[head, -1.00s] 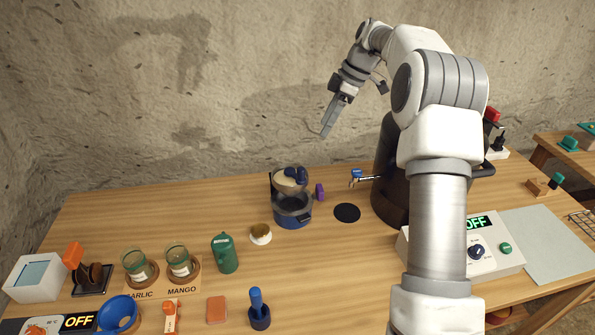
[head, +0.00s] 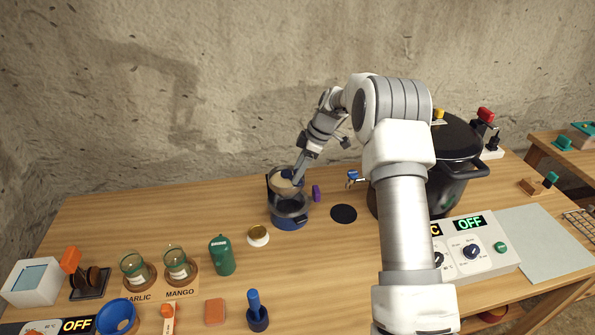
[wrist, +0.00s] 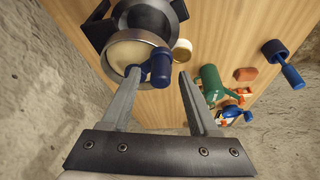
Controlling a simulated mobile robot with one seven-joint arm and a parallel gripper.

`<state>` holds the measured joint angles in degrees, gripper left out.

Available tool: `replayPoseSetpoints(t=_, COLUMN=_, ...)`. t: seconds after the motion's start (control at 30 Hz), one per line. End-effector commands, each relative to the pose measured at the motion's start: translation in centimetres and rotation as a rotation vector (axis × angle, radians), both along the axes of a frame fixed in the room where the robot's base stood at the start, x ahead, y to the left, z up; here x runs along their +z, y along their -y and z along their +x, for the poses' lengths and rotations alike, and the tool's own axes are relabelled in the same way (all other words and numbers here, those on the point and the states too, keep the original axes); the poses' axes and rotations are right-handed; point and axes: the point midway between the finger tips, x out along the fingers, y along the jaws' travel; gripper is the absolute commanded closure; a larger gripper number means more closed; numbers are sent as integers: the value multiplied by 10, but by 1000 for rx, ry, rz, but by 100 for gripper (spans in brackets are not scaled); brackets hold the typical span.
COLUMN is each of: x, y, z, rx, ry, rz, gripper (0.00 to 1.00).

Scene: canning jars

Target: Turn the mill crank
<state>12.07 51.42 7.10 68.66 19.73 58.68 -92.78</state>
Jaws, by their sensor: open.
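The mill (head: 291,221) stands on the table, with a dark blue base and a round metal-rimmed bowl holding something cream-coloured on top. Its crank has a blue knob, which shows in the wrist view (wrist: 162,66) at the bowl's rim. My gripper (head: 296,182) is at the mill's top and hides the crank knob in the head view. In the wrist view my gripper (wrist: 158,75) is open, and the knob appears between its fingers, closer to the left one. I cannot tell whether a finger touches it.
A white-and-gold lid (head: 258,235), a green canister (head: 222,255) and glass jars (head: 175,263) stand left of the mill. A purple piece (head: 316,193) and a black disc (head: 344,213) lie to its right. A large dark pot (head: 453,188) stands farther right.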

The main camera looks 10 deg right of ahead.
Motion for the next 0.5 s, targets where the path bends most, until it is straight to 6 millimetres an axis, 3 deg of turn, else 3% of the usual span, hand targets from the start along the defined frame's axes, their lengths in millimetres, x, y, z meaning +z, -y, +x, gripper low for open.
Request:
replayPoseSetpoints(t=0.4, x=-9, y=-3, z=1, rx=-1, ry=0, rz=0, gripper=39)
replayPoseSetpoints(t=0.5, x=-9, y=-3, z=1, rx=-1, ry=0, rz=0, gripper=57)
